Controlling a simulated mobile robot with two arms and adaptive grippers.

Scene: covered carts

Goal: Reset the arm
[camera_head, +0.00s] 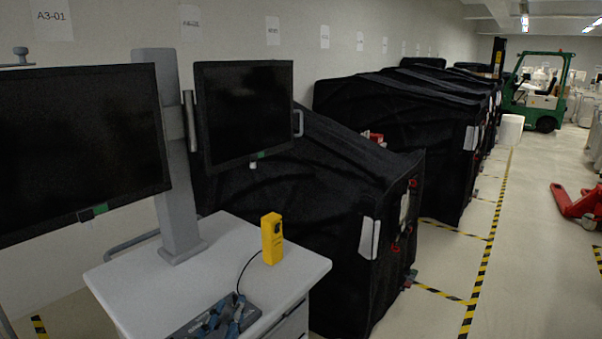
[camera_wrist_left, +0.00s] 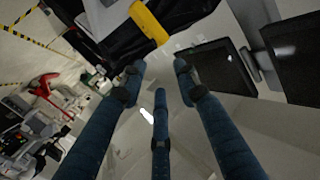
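My left gripper (camera_head: 228,314) shows at the bottom edge of the head view, in front of the white cart top (camera_head: 130,282); its blue fingers are small and partly cut off there. In the left wrist view my left gripper (camera_wrist_left: 158,76) has its three blue fingers spread apart, with nothing between them. A yellow handheld device (camera_head: 271,239) stands upright on the cart top, with a black cable running down from it. The yellow device (camera_wrist_left: 150,22) also shows beyond the fingertips in the left wrist view. My right gripper is in neither view.
Two black monitors (camera_head: 75,145) (camera_head: 243,110) are mounted on a grey post (camera_head: 165,150) at the cart. Black covered carts (camera_head: 310,200) line the wall. A red pallet jack (camera_head: 578,204) and a green forklift (camera_head: 540,88) stand at right. The striped aisle floor is mostly free.

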